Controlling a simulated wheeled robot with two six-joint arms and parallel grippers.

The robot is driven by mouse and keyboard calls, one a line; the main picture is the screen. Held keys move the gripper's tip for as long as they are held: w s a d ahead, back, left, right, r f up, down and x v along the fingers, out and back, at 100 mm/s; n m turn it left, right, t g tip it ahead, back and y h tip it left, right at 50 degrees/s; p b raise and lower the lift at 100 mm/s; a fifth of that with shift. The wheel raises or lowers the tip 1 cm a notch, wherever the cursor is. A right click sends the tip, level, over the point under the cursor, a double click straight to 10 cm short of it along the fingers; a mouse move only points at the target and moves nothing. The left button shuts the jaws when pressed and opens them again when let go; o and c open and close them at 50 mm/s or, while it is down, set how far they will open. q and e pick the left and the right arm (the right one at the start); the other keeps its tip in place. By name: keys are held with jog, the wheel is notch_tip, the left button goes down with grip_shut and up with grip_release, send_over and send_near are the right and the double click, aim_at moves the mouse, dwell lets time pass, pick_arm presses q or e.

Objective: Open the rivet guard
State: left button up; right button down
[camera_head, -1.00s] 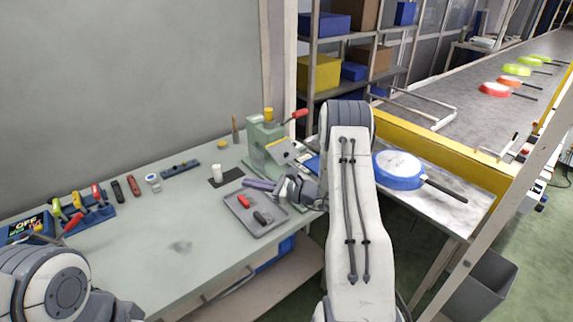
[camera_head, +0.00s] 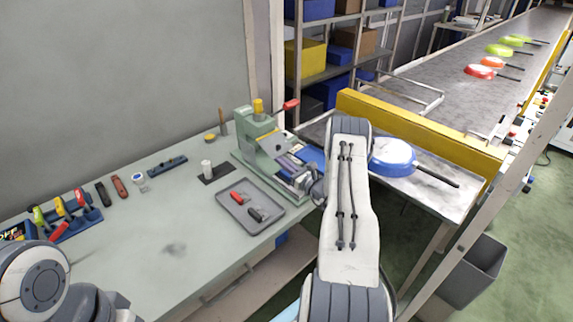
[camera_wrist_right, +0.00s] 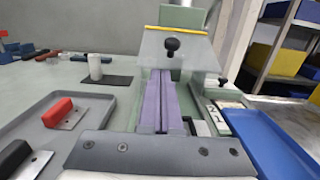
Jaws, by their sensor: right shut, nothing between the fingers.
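The rivet guard (camera_wrist_right: 196,55) is a pale grey plate with a yellow upper edge and a black knob (camera_wrist_right: 171,44). It sits slanted across the front of the green rivet press (camera_head: 254,140), and its face also shows in the head view (camera_head: 275,143). My right gripper (camera_wrist_right: 161,74) has its purple fingers together with nothing between them. In the right wrist view its fingertips overlap the guard's lower edge, below the knob; I cannot tell whether they touch. In the head view my right gripper (camera_head: 286,155) is close in front of the guard. My left gripper is out of view.
A grey tray (camera_head: 233,215) with a red and a black handle piece lies left of my right gripper. A blue tray (camera_wrist_right: 262,140) lies right of it. A white cylinder (camera_head: 207,168) stands on a dark mat. A blue pan (camera_head: 400,168) lies on the side table.

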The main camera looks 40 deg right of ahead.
jog(key=shift+w+r, duration=0.1)
jog(key=shift+w, duration=0.45)
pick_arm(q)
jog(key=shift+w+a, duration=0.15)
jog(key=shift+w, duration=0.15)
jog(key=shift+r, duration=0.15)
pick_arm(e)
jog(key=shift+d, duration=0.15)
